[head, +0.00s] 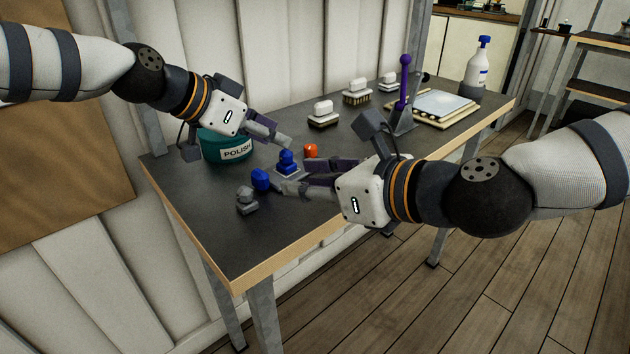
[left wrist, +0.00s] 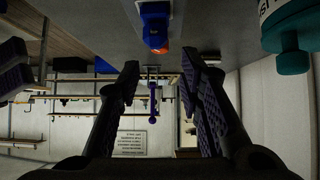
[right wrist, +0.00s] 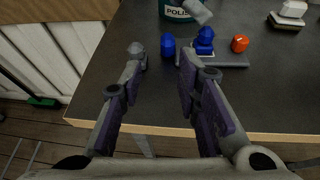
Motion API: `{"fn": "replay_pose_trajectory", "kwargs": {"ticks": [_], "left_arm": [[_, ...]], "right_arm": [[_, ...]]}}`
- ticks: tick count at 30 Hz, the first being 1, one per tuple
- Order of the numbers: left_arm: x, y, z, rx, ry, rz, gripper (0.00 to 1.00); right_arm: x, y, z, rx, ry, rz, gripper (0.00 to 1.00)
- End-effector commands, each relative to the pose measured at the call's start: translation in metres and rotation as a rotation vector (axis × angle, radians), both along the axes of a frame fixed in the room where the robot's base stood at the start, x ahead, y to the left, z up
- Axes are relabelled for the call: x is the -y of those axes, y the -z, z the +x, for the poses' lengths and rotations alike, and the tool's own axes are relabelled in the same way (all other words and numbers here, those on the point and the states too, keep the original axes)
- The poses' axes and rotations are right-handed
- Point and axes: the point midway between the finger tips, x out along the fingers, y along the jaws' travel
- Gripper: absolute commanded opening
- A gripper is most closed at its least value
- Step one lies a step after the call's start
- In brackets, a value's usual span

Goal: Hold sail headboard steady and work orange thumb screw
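A blue screw (right wrist: 204,40) stands on a pale base beside a flat grey plate (right wrist: 232,61), which looks like the headboard; I cannot tell for sure. Another blue screw (right wrist: 167,46) and a grey knob (right wrist: 137,48) stand left of it. My left gripper (head: 284,142) is open and empty above the table, near the orange and blue screws. My right gripper (right wrist: 163,66) is open and empty, low at the table's front side, its fingers partly hiding the plate in the head view.
A teal polish tin (head: 226,147) stands behind my left gripper. The table's front left corner is clear.

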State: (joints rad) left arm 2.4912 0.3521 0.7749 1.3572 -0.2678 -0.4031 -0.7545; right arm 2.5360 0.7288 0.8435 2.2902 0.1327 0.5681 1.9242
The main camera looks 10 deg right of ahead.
Motion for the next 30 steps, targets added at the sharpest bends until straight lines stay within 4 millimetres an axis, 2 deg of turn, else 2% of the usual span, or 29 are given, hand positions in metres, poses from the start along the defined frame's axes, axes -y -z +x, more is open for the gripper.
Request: {"fn": "replay_pose_trajectory", "kwargs": {"ticks": [2, 5, 13, 18, 23, 30], "left_arm": [[0.0, 0.0, 0.0, 0.0, 0.0, 0.0, 0.33], [0.0, 0.0, 0.0, 0.0, 0.0, 0.0, 0.33], [0.0, 0.0, 0.0, 0.0, 0.0, 0.0, 0.33], [0.0, 0.0, 0.0, 0.0, 0.0, 0.0, 0.33], [0.0, 0.0, 0.0, 0.0, 0.0, 0.0, 0.33], [0.0, 0.0, 0.0, 0.0, 0.0, 0.0, 0.33]], "right_arm": [[0.005, -0.004, 0.007, 0.012, 0.01, -0.02, 0.3], [0.0, 0.0, 0.017, 0.013, 0.013, -0.03, 0.3], [-0.04, 0.025, 0.061, 0.012, 0.011, -0.028, 0.3], [-0.058, 0.037, 0.083, 0.013, 0.012, -0.027, 0.3], [-0.065, 0.041, 0.091, 0.013, 0.013, -0.026, 0.3], [-0.066, 0.041, 0.092, 0.013, 0.012, -0.026, 0.3]]}}
